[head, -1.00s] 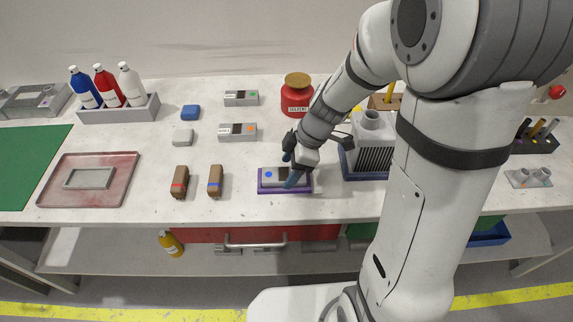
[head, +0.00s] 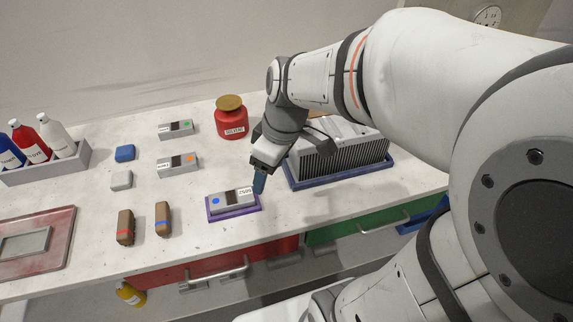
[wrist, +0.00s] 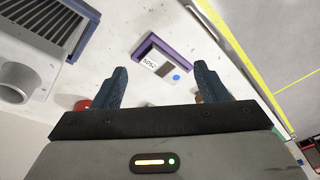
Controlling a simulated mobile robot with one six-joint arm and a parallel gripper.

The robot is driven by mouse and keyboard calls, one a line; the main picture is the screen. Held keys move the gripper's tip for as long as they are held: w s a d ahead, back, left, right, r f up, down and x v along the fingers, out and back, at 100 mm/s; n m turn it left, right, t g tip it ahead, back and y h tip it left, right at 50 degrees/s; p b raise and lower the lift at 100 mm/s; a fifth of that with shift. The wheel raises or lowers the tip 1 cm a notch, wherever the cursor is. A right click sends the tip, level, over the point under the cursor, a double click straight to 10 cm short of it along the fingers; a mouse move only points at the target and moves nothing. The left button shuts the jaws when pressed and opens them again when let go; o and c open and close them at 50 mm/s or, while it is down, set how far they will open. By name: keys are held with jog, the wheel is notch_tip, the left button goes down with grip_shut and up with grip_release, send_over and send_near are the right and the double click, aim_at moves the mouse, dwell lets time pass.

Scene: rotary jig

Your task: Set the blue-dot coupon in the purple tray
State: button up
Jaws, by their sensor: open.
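The blue-dot coupon (head: 231,198), a grey block with a dark band, a white label and a blue dot, lies in the purple tray (head: 236,214) near the table's front edge. In the wrist view the coupon (wrist: 160,68) and the purple tray's rim (wrist: 167,43) show beyond the fingertips. My gripper (head: 259,184) is open, just right of the coupon in the head view. In the wrist view my gripper (wrist: 159,75) has its two blue fingers spread wide with nothing between them. The coupon seems apart from the fingers.
A finned grey block (head: 338,150) in a blue tray stands right of my gripper. A red solvent jar (head: 232,120) is behind. Coupons with an orange dot (head: 177,165) and a green dot (head: 176,129) lie further back. Two brown blocks (head: 125,227) (head: 163,219) stand left.

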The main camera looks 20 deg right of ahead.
jog(key=s+d+m+t+h, duration=0.1)
jog(key=s+d+m+h, duration=0.1)
jog(key=s+m, duration=0.3)
jog(key=shift+s+d+r+m, duration=0.45)
jog(key=shift+d+m, duration=0.45)
jog(key=shift+m, duration=1.2)
